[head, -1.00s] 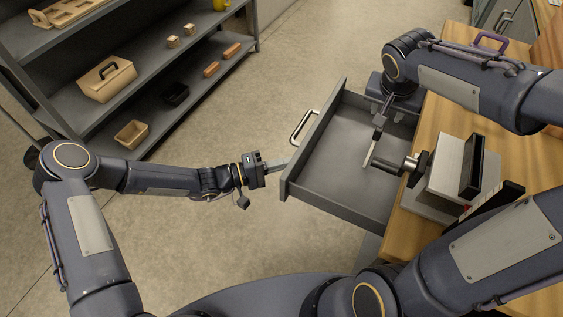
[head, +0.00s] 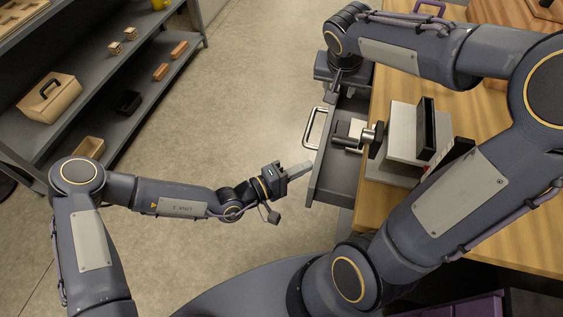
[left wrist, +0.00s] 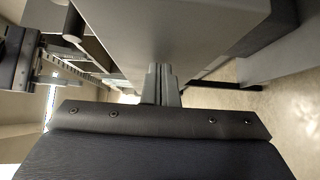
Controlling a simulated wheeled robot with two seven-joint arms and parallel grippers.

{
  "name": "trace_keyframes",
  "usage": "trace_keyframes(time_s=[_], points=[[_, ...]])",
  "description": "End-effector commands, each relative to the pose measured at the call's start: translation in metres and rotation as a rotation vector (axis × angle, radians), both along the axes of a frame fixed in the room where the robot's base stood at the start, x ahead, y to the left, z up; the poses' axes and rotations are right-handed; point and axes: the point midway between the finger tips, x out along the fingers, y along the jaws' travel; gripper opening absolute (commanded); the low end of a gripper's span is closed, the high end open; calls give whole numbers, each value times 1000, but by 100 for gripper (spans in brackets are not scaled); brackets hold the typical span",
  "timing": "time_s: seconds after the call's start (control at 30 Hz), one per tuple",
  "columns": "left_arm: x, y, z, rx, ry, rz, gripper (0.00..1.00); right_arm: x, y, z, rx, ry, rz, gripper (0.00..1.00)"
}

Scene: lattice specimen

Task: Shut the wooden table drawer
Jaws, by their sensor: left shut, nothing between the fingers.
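The grey drawer (head: 340,180) sticks out partway from the wooden table (head: 490,222), with a strip of its inside showing. Its pale bar handle (head: 314,127) is on the front panel. My left gripper (head: 302,170) is shut and empty, with its fingertips at the near end of the drawer front, below the handle in the picture. In the left wrist view the closed fingers (left wrist: 162,85) point at the grey drawer panel (left wrist: 175,35); I cannot tell for certain if they touch. My right gripper (head: 332,92) is above the drawer's far end; its jaw state is unclear.
A grey machine block with a metal spindle (head: 410,135) stands on the table edge beside the drawer. A shelf unit (head: 95,140) with boxes and blocks is at the left. The floor (head: 240,100) between shelf and drawer is clear.

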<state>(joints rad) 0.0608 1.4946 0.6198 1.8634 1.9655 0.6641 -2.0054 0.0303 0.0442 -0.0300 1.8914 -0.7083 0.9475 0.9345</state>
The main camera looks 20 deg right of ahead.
Motion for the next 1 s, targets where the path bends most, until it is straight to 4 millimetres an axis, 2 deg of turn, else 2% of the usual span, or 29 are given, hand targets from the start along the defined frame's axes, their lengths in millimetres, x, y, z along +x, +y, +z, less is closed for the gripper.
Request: trace_keyframes(time_s=[0.03, 0.2, 0.5, 0.73, 1.0], points=[[-9, -9, 0, 0, 0, -9, 0, 0, 0, 0, 0, 0, 0, 40], [-31, -33, 0, 2, -1, -9, 0, 0, 0, 0, 0, 0, 0, 40], [-62, -71, -1, 5, -2, -5, 0, 0, 0, 0, 0, 0, 0, 40], [-77, -90, -1, 3, -2, -2, 0, 0, 0, 0, 0, 0, 0, 40], [-84, -99, -1, 3, -2, 1, 0, 0, 0, 0, 0, 0, 0, 40]])
